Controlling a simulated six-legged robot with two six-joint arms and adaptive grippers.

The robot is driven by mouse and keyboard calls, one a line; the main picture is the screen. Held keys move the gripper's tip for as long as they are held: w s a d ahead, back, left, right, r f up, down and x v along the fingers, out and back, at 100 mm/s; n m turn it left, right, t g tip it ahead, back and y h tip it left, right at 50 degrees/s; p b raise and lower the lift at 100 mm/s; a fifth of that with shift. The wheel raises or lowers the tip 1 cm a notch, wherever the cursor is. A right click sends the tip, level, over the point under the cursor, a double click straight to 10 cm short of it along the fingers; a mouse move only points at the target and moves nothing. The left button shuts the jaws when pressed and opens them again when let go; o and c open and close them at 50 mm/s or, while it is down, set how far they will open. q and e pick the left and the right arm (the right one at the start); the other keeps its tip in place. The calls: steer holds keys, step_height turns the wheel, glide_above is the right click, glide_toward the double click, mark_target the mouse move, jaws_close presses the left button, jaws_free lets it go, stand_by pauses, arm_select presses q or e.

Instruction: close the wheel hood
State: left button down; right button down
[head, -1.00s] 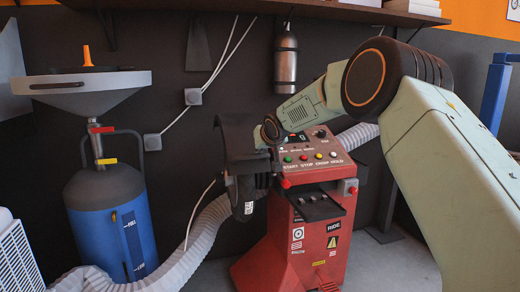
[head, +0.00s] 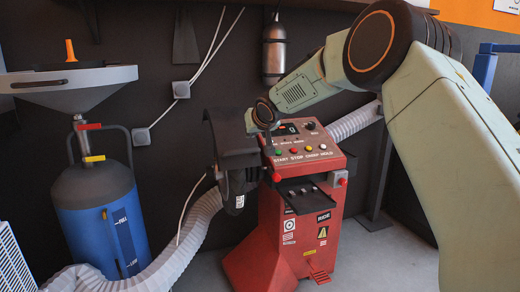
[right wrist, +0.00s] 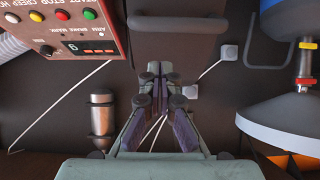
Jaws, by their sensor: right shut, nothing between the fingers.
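The wheel hood (head: 232,134) is a dark curved cover at the left side of the red wheel machine (head: 290,225). A dark rounded bar at the top of the right wrist view (right wrist: 178,23) looks like the hood's edge. In the head view my right wrist is over the hood's right edge, beside the control panel (head: 300,143); the fingers (head: 268,139) are small and dark there. My left gripper is out of view.
A blue drain tank (head: 98,215) with a wide grey funnel stands at left. A pale ribbed hose (head: 190,235) runs along the floor beside the machine. A metal cylinder (head: 273,52) hangs on the wall, below a shelf. Floor at right is partly clear.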

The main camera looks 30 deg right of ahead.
steer(key=s+a+b, duration=0.1)
steer(key=s+b, duration=0.4)
steer(key=s, duration=0.2)
steer(key=shift+s+a+f+b, duration=0.3)
steer(key=shift+s+a+f, duration=0.05)
steer(key=shift+a+f, duration=0.1)
